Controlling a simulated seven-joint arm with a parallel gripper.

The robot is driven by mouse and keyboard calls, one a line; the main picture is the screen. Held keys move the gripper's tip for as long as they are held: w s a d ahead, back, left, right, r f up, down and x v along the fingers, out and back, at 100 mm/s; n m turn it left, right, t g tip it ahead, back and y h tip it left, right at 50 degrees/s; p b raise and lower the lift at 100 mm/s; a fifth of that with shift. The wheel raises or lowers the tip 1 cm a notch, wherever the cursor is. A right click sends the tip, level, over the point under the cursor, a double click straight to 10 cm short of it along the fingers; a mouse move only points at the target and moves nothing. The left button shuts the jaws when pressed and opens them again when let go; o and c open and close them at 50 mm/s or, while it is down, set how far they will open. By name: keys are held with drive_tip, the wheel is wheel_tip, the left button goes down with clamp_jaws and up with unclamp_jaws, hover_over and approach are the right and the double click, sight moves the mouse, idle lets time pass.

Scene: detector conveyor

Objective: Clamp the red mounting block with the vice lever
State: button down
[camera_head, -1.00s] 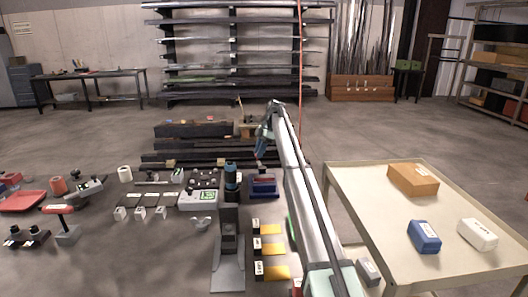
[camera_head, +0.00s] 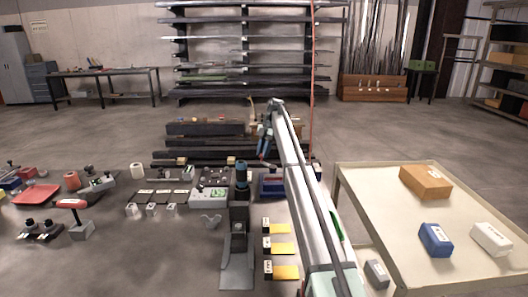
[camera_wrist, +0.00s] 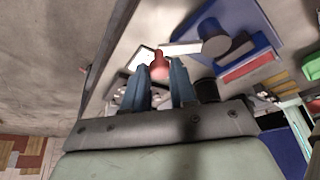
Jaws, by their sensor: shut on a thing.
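The blue vice (camera_head: 271,187) stands on the floor area beyond the black stand, partly hidden by my arm. In the wrist view the blue vice (camera_wrist: 252,38) fills the upper right, with a round grey boss and a pale lever bar (camera_wrist: 181,48) reaching left from it. The lever ends in a red knob (camera_wrist: 159,67). My gripper (camera_wrist: 160,76) is shut on this knob, with one finger on each side. The red mounting block (camera_wrist: 252,72) lies along the vice's near side; its exact seating is unclear. In the head view my gripper (camera_head: 263,153) is just above the vice.
A grey control box (camera_head: 209,197) and a black stand (camera_head: 238,225) are left of the vice. Yellow-labelled pieces (camera_head: 281,245) lie in front. A cream table (camera_head: 390,222) with boxes stands at the right. Dark steel bars lie behind.

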drive_tip(key=shift+a, duration=0.15)
drive_tip(key=c, duration=0.9)
unclamp_jaws()
drive_tip(key=shift+d, duration=0.2)
